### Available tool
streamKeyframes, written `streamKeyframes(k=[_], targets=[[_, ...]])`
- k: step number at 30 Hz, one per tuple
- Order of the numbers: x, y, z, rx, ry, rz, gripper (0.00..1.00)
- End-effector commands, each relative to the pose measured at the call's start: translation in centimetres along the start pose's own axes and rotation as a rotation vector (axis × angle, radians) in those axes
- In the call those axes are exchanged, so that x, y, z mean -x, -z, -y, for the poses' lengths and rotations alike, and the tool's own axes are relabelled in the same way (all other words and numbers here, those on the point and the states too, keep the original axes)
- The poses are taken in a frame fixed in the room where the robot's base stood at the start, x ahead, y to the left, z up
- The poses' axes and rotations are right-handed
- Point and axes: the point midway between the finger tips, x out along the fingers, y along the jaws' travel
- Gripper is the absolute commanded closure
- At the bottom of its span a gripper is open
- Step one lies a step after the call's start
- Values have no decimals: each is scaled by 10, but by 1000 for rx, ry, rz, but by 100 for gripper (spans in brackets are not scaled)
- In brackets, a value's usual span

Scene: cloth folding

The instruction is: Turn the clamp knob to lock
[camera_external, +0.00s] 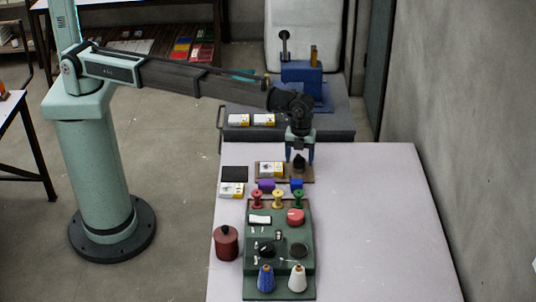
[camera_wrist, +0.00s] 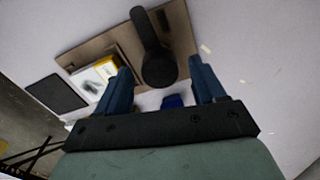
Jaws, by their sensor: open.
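A black clamp knob (camera_external: 299,162) with a rounded end stands on a brown board (camera_external: 303,178) in the middle of the table. In the wrist view the knob (camera_wrist: 158,68) shows as a dark disc with a thick bar running up to the top edge. My gripper (camera_external: 300,156) points down over the board with its blue fingers open. In the wrist view the knob's round end lies between the fingertips of my gripper (camera_wrist: 160,70), with a gap on each side. I cannot tell whether the fingertips are level with it.
A white-and-yellow box (camera_external: 271,169) lies on the board's left side. A purple block (camera_external: 266,184) and a blue block (camera_external: 296,184) sit just in front. A green rack (camera_external: 280,232) holds spools and small parts. A dark red canister (camera_external: 226,243) stands left. The table's right side is clear.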

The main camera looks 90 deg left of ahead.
Motion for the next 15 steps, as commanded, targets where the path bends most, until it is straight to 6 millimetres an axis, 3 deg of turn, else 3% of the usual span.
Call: streamKeyframes(k=[9,15], targets=[[-2,0,0,0,0,0,32],[-2,0,0,0,0,0,51]])
